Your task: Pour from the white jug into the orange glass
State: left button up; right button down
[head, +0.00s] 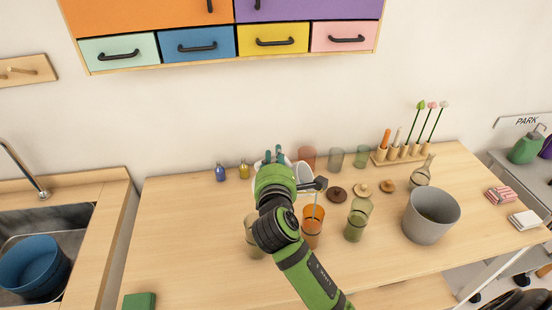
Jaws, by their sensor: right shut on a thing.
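The white jug (303,173) shows only in part behind my right gripper (273,155). The gripper is shut on it, and the hand hides most of the jug. I cannot tell how far it is tilted. The orange glass (313,239) stands upright on the table, to the right of my wrist and nearer than the jug. My left gripper is out of view.
Olive glasses (355,227) stand close around the orange glass. A grey bucket (430,217) is to the right. Reddish (307,158), grey and green glasses stand behind. Small blue (220,172) and yellow bottles are at the back left. The table's left front is mostly clear.

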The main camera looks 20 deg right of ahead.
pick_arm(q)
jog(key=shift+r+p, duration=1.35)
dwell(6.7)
